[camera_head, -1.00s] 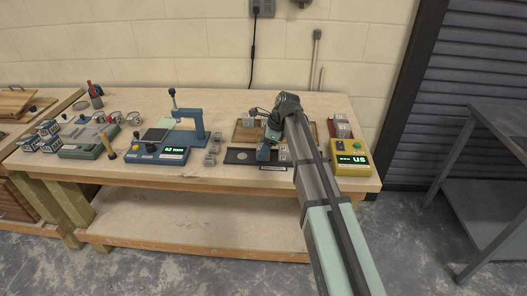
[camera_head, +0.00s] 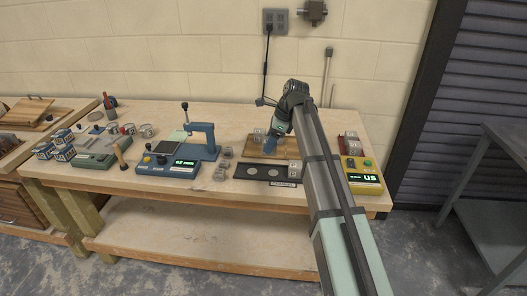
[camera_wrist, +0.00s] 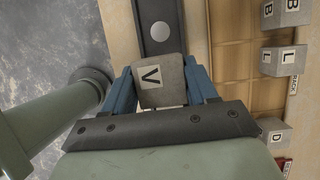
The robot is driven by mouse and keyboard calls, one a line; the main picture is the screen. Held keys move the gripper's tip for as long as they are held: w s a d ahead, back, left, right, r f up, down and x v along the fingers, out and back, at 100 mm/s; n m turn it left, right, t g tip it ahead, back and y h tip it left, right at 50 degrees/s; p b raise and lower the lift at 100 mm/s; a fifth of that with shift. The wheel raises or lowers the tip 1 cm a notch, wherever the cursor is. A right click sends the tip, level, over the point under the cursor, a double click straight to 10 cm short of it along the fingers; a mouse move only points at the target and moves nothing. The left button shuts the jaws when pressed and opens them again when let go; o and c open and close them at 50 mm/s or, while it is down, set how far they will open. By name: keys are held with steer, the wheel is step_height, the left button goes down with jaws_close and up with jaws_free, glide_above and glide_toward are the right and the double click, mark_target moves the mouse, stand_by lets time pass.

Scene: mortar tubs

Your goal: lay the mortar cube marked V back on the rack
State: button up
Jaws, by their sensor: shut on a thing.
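My gripper (camera_wrist: 161,88) is shut on the grey mortar cube marked V (camera_wrist: 170,95), with one blue finger on each side; the letter lies sideways in the wrist view. In the head view my gripper (camera_head: 276,143) hangs above the worktop near the wooden tray; I cannot make out the V cube there. The tray, with a gridded floor (camera_wrist: 232,65), is right of the held cube in the wrist view; I cannot tell whether it is the rack. Grey cubes marked B (camera_wrist: 290,12), L (camera_wrist: 282,60) and D (camera_wrist: 277,136) are farther right.
A black plate (camera_head: 243,172) with pale discs lies in front of the tray, with a cube (camera_head: 294,168) at its right end. A yellow meter (camera_head: 362,176) stands right, a blue device (camera_head: 170,170) left, with several small cubes (camera_head: 222,165) between device and plate.

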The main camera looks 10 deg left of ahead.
steer(key=w+a, duration=0.3)
steer(key=w, duration=0.4)
steer(key=w+a, duration=0.4)
steer(key=w, duration=0.2)
steer(key=shift+w+d+f, duration=0.1)
steer(key=shift+f, duration=2.25)
steer(key=shift+w+d+f, duration=0.1)
steer(key=shift+f, duration=2.25)
steer(key=shift+f, duration=0.15)
steer(key=o, duration=1.2)
steer(key=shift+o, duration=0.2)
steer(key=v, duration=1.2)
steer(key=shift+s+d, duration=0.1)
